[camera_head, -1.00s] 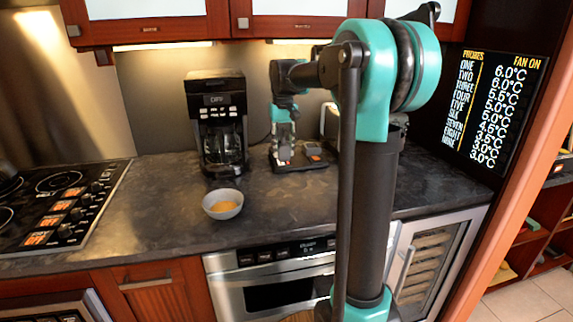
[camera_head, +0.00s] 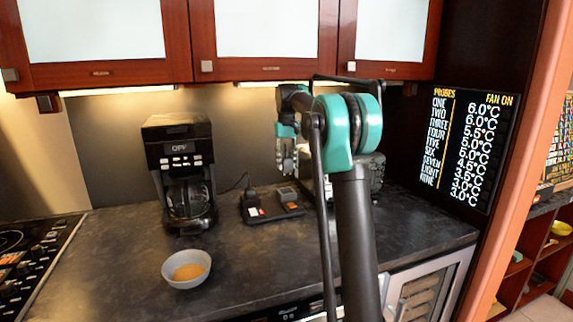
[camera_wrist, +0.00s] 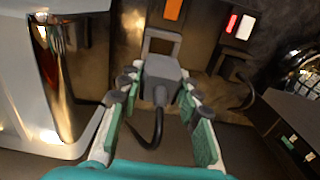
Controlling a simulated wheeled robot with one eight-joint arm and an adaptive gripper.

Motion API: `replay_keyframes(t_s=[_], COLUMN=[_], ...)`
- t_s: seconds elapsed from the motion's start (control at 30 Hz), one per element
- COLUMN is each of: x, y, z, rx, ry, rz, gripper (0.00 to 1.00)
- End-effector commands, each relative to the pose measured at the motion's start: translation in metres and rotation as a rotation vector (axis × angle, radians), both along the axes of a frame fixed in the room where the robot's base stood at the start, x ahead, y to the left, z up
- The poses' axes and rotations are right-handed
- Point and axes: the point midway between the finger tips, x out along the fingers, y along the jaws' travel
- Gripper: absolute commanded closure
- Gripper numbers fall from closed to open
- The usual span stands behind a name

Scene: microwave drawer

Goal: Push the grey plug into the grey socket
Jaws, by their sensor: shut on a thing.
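My gripper (camera_wrist: 160,98) is shut on the grey plug (camera_wrist: 163,70), whose black cable curves down between the fingers in the wrist view. The grey socket (camera_wrist: 162,38), a squared grey frame below an orange panel, lies just beyond the plug. The plug looks apart from the socket opening, but the exact gap cannot be told. In the head view my gripper (camera_head: 288,165) is above and behind the orange-screened unit (camera_head: 288,195) on the dark base. The plug cannot be made out there.
A second unit with a red and white switch (camera_wrist: 238,26) has a black plug and cable (camera_wrist: 232,68) beside the socket. A shiny metal appliance (camera_wrist: 60,70) stands close on the left. The coffee maker (camera_head: 183,170) and bowl (camera_head: 186,268) stand to the left on the counter.

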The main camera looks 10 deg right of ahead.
Motion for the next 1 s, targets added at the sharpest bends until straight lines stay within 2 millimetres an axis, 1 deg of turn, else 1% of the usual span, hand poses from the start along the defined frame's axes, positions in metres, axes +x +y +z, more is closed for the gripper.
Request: replay_keyframes(t_s=[0.17, 0.33, 0.8, 1.0], x=[0.0, 0.0, 0.0, 0.0], y=[0.0, 0.0, 0.0, 0.0], z=[0.0, -0.006, -0.045, -0.055], rx=[0.0, 0.0, 0.0, 0.0], ry=[0.0, 0.0, 0.0, 0.0], rz=[0.0, 0.0, -0.001, -0.001], gripper=[0.95, 0.95, 0.95, 0.95])
